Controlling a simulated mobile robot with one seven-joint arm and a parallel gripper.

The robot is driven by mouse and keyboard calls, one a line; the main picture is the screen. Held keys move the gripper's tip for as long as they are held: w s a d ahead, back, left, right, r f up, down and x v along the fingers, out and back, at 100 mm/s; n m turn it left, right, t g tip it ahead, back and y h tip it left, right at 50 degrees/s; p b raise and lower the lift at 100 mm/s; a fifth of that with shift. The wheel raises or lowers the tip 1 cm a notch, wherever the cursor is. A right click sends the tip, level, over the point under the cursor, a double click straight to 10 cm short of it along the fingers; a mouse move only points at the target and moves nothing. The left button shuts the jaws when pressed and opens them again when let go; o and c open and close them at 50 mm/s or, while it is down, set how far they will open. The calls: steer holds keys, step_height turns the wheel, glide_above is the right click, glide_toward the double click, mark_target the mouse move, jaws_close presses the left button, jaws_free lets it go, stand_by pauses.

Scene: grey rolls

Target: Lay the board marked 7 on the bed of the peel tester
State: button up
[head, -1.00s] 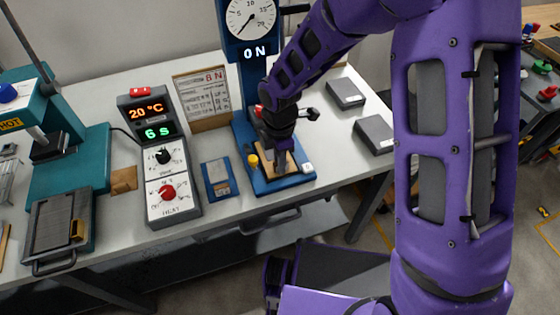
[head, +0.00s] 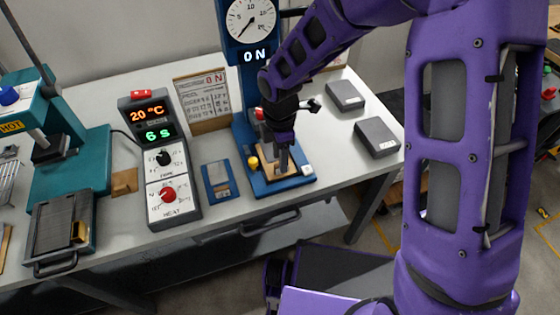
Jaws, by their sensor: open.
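The peel tester is a blue stand (head: 232,60) with a round dial, a display reading 0 N, and a low blue base (head: 262,190) at the front. A tan board (head: 298,167) lies on its bed, inside the base outline. Any number on the board is too small or covered to read. My gripper (head: 283,168) is open and points down over the tan board, hiding its middle. I cannot tell whether the fingertips touch the board.
Left of the tester are a small blue board or plate (head: 219,180), a control box (head: 165,165) with a 20 °C display, and a teal hot press (head: 75,160). Two grey blocks (head: 377,137) (head: 345,95) lie to the right. The table's front right is clear.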

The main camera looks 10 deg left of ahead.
step_height(320, 180, up, 9)
steer(key=shift+p, duration=0.4)
